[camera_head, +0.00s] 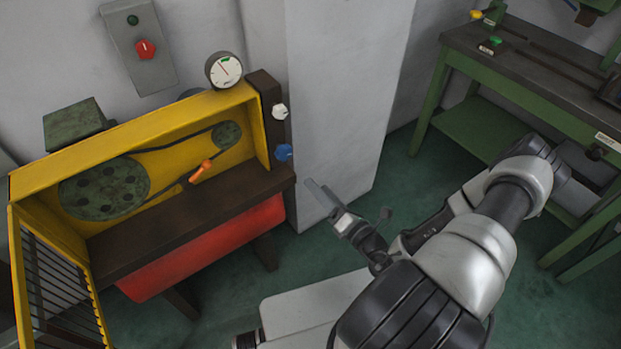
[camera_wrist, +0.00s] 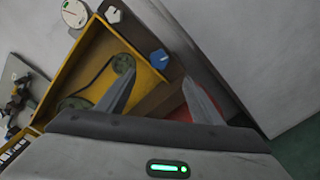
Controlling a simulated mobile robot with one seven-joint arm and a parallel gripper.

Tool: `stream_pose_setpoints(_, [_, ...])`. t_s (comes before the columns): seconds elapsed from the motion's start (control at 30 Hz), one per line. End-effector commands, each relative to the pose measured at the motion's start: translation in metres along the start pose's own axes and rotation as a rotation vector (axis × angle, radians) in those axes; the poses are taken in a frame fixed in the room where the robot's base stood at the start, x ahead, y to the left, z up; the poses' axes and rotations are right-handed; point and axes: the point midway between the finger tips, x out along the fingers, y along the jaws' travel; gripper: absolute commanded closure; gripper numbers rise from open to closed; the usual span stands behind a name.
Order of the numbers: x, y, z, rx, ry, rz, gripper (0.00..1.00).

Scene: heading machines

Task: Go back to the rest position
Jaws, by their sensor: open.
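My gripper (camera_head: 322,197) is to the right of the yellow machine (camera_head: 140,132), in front of the pale wall pillar. It is apart from the machine. In the wrist view its two fingers (camera_wrist: 158,92) are spread with nothing between them. The machine, with its blue knob (camera_wrist: 160,59) and white knob (camera_wrist: 113,15), lies beyond the fingers there. My arm reaches in from the lower right of the head view and is bent.
The machine's barred yellow door (camera_head: 62,290) stands open at lower left. An orange handle (camera_head: 201,171) sits inside. A dial gauge (camera_head: 223,69) is on top. A red-knob panel (camera_head: 140,48) hangs on the wall. A green workbench (camera_head: 530,75) stands right; green floor lies between.

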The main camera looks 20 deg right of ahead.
Motion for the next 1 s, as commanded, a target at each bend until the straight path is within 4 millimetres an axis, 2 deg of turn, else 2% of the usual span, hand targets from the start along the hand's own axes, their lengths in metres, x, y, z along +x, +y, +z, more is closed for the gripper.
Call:
stream_pose_setpoints(0.2, [-0.013, 0.000, 0.000, 0.001, -0.001, 0.000, 0.39])
stream_pose_setpoints(0.77, [-0.012, 0.004, 0.002, -0.018, 0.013, 0.013, 0.39])
stream_pose_setpoints(0.87, [-0.008, 0.024, 0.006, -0.106, 0.081, 0.078, 0.39])
stream_pose_setpoints(0.97, [-0.004, 0.061, 0.010, -0.278, 0.212, 0.208, 0.39])
stream_pose_setpoints(1.0, [-0.003, 0.079, 0.011, -0.364, 0.276, 0.273, 0.39])
